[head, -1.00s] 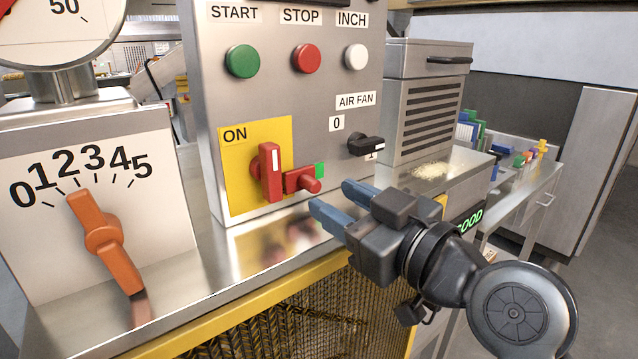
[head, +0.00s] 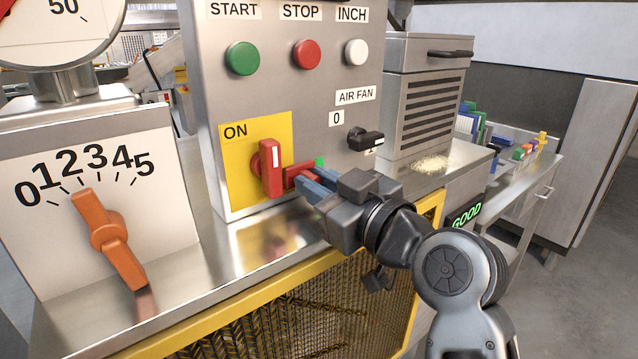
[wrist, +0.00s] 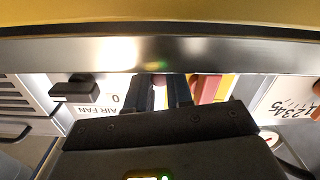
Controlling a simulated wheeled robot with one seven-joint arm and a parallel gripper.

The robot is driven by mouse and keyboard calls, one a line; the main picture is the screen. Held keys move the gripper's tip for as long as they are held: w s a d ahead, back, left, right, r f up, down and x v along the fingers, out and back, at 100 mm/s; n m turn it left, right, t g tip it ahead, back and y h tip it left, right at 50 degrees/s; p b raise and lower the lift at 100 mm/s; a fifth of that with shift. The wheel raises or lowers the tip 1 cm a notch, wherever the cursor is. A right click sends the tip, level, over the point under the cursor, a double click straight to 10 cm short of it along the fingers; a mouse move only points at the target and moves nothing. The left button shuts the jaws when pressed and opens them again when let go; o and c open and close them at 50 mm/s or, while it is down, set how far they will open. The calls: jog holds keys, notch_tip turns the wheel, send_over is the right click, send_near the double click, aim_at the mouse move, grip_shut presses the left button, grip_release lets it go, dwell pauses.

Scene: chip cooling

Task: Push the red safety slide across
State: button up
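The red safety slide (head: 299,175) sits low on the grey panel, right of the red ON handle (head: 270,168). A small green patch (head: 320,163) shows at its right end. My gripper (head: 312,184) is at the slide, its two blue fingers pointing at the panel and covering the slide's knob. In the wrist view my gripper's fingers (wrist: 162,92) stand a little apart, with the red handle (wrist: 213,90) to their right. I cannot tell whether the fingers press on the knob.
The black AIR FAN switch (head: 366,139) is just right of and above my gripper. The orange dial lever (head: 110,240) stands at the left. A steel ledge (head: 250,245) and yellow-framed mesh guard (head: 300,310) lie below.

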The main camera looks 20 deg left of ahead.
grip_shut()
jog(key=shift+s+a+b, duration=0.3)
jog(key=shift+s+a, duration=0.15)
jog(key=shift+s, duration=0.3)
jog(key=o, duration=0.5)
grip_release()
jog(key=shift+o, duration=0.2)
